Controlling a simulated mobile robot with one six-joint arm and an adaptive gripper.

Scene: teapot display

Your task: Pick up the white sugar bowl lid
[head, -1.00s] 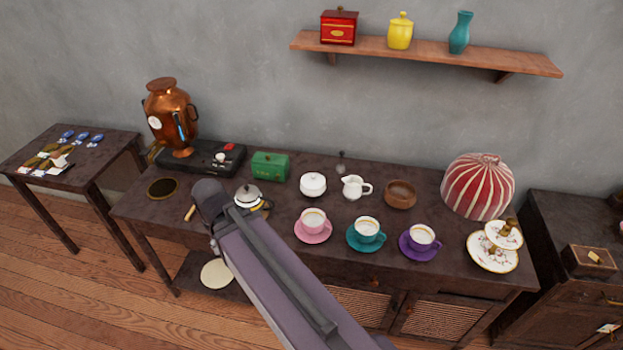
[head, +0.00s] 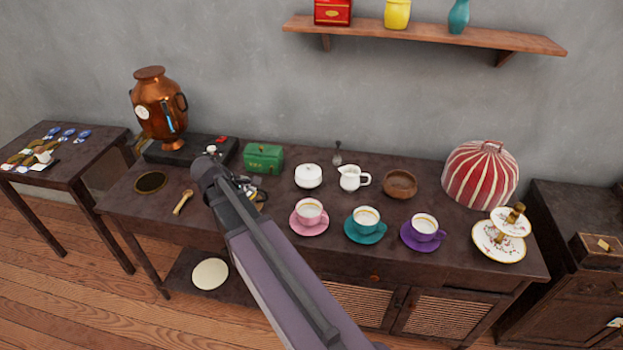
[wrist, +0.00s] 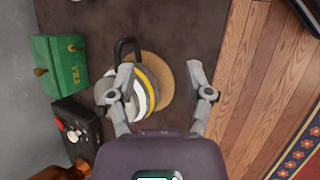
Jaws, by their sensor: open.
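The white sugar bowl (head: 308,183) stands on the dark table, behind the pink cup, with its white lid (head: 308,170) on top. My gripper (wrist: 162,70) is open in the wrist view, its two fingers spread above the table. It is over the striped teapot (wrist: 146,92) on a round tan mat (wrist: 165,75), and its left finger overlaps the teapot in the picture. In the head view my arm hides most of the teapot, and my gripper is left of the sugar bowl, apart from it. The lid cannot be made out in the wrist view.
A green tea box (head: 263,158) stands left of the sugar bowl, and a white creamer (head: 350,179) close on its right. The pink cup (head: 309,211), teal cup (head: 366,219) and purple cup (head: 424,228) line the front. A wooden bowl (head: 400,184) is further right.

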